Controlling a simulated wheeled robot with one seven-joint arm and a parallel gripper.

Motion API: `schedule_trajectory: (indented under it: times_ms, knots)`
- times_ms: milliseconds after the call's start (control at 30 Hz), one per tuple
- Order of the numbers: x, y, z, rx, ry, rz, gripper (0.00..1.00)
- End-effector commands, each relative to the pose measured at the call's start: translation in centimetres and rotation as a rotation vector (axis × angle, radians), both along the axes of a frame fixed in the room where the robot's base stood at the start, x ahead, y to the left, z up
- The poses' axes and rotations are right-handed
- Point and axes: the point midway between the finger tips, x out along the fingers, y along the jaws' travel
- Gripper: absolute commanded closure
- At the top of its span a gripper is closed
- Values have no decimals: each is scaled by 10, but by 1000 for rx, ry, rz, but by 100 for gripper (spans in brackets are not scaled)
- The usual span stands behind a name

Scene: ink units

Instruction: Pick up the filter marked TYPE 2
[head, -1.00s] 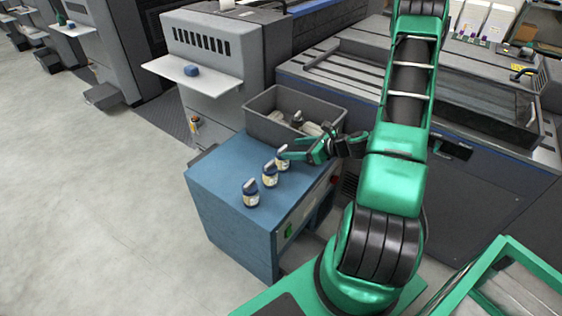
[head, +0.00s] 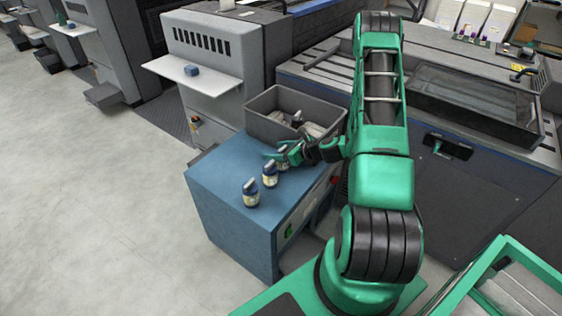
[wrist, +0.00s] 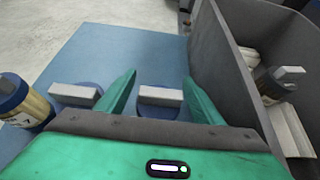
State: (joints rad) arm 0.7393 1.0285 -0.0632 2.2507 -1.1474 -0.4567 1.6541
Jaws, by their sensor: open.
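Three small filters with blue and grey tops and pale labels stand in a row on the blue cabinet (head: 225,172): the front filter (head: 251,193), the middle filter (head: 270,174) and the back filter (head: 283,160). In the wrist view, my open gripper (wrist: 159,82) has a finger on each side of one filter (wrist: 160,98). A second filter (wrist: 76,96) stands just left of the left finger, and a third filter (wrist: 22,104) is at the left edge.
A grey bin (head: 262,128) holding several parts stands at the back of the cabinet; its wall (wrist: 232,85) rises close beside my right finger. A grey machine with a white shelf (head: 175,66) is behind. The cabinet's left part is clear.

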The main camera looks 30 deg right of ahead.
Motion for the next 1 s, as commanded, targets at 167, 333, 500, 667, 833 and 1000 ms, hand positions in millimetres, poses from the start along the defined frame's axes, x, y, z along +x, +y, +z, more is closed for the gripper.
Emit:
schedule_trajectory:
  times_ms: [167,333,500,667,833,1000]
  knots:
    - [7,3,-4,0,0,-1,39]
    - [7,2,-4,0,0,-1,39]
    - [7,2,-4,0,0,-1,77]
    - [7,2,-4,1,-1,-1,82]
    - [7,2,-3,1,-1,-1,82]
    - [8,2,5,-1,-2,0,82]
